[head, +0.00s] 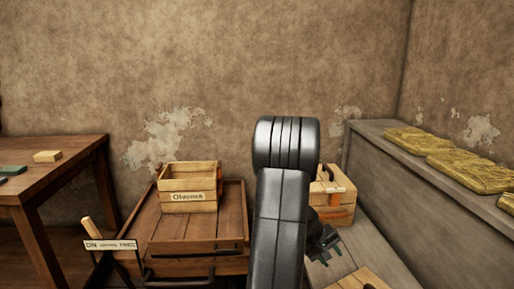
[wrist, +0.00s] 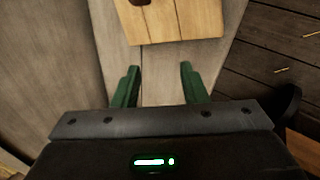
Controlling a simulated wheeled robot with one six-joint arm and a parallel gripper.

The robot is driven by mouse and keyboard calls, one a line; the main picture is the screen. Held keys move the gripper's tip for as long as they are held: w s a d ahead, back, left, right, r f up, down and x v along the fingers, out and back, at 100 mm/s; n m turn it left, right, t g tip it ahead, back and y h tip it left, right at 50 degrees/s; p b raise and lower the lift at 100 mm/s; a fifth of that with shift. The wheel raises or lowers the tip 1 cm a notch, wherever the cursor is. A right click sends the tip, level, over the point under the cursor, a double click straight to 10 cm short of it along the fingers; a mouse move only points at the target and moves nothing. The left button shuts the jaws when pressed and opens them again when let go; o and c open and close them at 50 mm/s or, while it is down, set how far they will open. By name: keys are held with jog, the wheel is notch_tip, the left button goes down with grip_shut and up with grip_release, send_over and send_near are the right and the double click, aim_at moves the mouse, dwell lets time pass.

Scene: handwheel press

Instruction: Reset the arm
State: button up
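My gripper (wrist: 158,78) shows in the wrist view with its two green fingers spread apart and nothing between them. Below the fingers lies a bare grey plank surface (wrist: 165,88). In the head view my gripper (head: 328,250) is a small dark shape low on the right of centre, partly hidden by my own arm, which stands up through the middle of the picture.
A table (head: 70,155) at left holds small blocks. A grey ledge (head: 400,165) at right carries several yellowish packs (head: 465,170). Another wooden piece (head: 358,280) shows at the bottom edge.

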jog(key=a+r+m+g+p, duration=0.1)
jog(key=a+p, duration=0.9)
jog(key=a, duration=1)
jog(key=shift+w+r+m+g, duration=0.2)
jog(key=shift+m+g, duration=0.1)
jog(key=shift+m, duration=0.6)
